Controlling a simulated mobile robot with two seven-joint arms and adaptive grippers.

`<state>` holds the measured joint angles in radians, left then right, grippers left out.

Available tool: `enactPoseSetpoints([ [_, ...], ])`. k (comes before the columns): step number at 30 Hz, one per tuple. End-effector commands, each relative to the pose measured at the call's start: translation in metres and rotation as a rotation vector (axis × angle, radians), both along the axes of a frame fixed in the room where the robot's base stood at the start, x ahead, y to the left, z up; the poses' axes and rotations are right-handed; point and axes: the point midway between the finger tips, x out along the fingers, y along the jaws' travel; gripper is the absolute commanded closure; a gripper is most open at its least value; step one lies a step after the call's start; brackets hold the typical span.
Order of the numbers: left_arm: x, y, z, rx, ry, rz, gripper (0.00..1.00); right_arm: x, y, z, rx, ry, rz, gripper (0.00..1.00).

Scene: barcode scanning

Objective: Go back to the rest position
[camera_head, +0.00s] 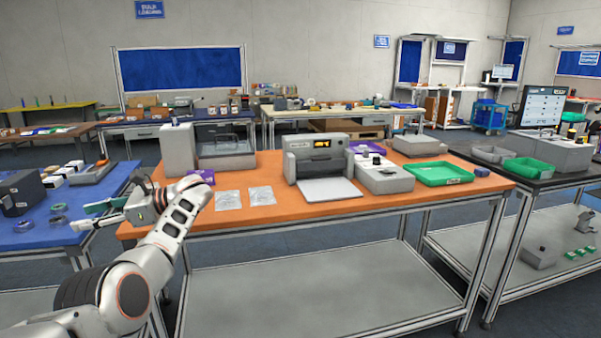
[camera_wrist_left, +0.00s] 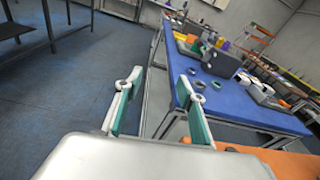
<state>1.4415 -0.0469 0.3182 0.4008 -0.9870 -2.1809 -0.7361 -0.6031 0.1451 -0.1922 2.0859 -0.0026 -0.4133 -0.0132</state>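My left gripper (camera_head: 86,215) reaches in from the left in the head view, with its teal-lined fingers pointing left. It is held in the air between the blue table (camera_head: 40,238) and the left end of the orange table (camera_head: 285,218). In the left wrist view the two fingers of the gripper (camera_wrist_left: 162,92) stand well apart. Only floor and table edge show between them, so it is open and empty. My right gripper is in neither view.
Two clear bags (camera_head: 261,195), a grey printer-like machine (camera_head: 318,160) and a green tray (camera_head: 446,173) sit on the orange table. A dark box (camera_head: 21,192) and a roll (camera_head: 55,220) lie on the blue table. Floor shows between the tables.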

Motion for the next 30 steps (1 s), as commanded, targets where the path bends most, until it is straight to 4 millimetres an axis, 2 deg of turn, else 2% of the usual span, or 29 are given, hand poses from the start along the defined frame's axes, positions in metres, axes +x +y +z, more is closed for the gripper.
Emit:
enactPoseSetpoints([
  [8,-0.011,0.023,-0.143,-0.128,-0.259,-0.077,0.61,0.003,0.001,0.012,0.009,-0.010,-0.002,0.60],
  [12,-0.021,0.025,-0.215,-0.208,-0.413,-0.128,0.61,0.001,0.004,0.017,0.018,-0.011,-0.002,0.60],
  [16,-0.035,0.019,-0.276,-0.292,-0.554,-0.175,0.61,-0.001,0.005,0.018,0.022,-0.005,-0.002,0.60],
  [21,-0.058,-0.003,-0.344,-0.427,-0.734,-0.235,0.61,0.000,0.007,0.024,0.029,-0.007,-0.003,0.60],
  [23,-0.068,-0.014,-0.365,-0.482,-0.795,-0.253,0.61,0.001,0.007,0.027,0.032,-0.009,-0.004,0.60],
  [27,-0.096,-0.048,-0.406,-0.627,-0.937,-0.284,0.61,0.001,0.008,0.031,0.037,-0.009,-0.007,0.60],
  [30,-0.121,-0.078,-0.429,-0.745,-1.033,-0.292,0.61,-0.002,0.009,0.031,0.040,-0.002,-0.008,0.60],
])
